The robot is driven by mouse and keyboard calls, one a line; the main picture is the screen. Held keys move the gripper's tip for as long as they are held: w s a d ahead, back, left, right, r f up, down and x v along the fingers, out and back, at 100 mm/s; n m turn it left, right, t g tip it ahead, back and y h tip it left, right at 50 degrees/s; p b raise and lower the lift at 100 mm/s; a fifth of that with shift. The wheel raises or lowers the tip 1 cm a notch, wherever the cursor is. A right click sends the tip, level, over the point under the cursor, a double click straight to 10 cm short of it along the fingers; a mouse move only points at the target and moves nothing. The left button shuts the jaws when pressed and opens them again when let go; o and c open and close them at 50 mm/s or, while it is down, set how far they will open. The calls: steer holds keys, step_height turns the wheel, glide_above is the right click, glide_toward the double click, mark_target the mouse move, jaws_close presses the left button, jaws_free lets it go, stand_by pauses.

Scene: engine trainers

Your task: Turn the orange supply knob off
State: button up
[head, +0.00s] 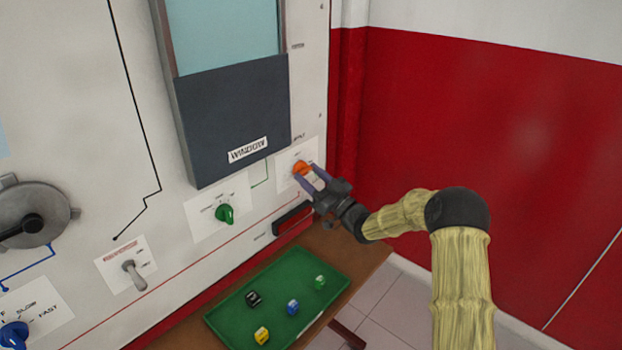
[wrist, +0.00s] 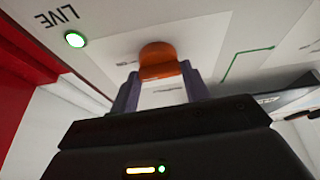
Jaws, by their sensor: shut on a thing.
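The orange supply knob (head: 300,167) sits on a white label plate on the upright panel, right of the window unit. In the wrist view the orange knob (wrist: 160,60) is between my two purple fingers. My gripper (head: 309,176) is shut on the knob, with a finger on each side of it. In the wrist view my gripper (wrist: 160,90) hides the knob's lower part. The knob's pointer position cannot be told. A green lamp (wrist: 75,40) beside the word LIVE is lit.
A green knob (head: 225,214), a toggle switch (head: 133,274) and a blue knob (head: 14,335) are on the panel to the left. Below, a green tray (head: 222,322) with several small coloured blocks lies on a brown table (head: 180,340). A red wall (head: 480,110) stands at right.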

steer(key=shift+f+n+b, duration=0.15)
steer(key=shift+n+b, duration=0.15)
steer(key=n+g+b, duration=0.1)
steer(key=n+b, duration=0.1)
steer(key=n, duration=0.1)
steer(key=n+g+y+b, duration=0.1)
steer(key=n+g+b, duration=0.1)
steer(key=n+b, duration=0.1)
steer(key=n+g+b, duration=0.2)
steer(key=n+b, duration=0.1)
steer(key=n, duration=0.2)
steer(key=shift+w+d+y, duration=0.1)
steer(key=shift+w+y, duration=0.1)
steer(key=shift+y, duration=0.2)
steer(key=n+g, duration=0.1)
steer(key=n, duration=0.1)
steer(key=n+b, duration=0.1)
steer(key=n+g+b, duration=0.1)
steer(key=n, duration=0.1)
steer(key=shift+r+n+g+h, duration=0.25)
steer(key=shift+n+g+h, duration=0.05)
steer(key=shift+h, duration=0.1)
steer(key=n+g+h+b, duration=0.1)
steer(key=n, duration=0.3)
steer(key=shift+r, duration=0.15)
steer(key=shift+d+n, duration=0.1)
steer(key=shift+n, duration=0.2)
steer(key=o, duration=1)
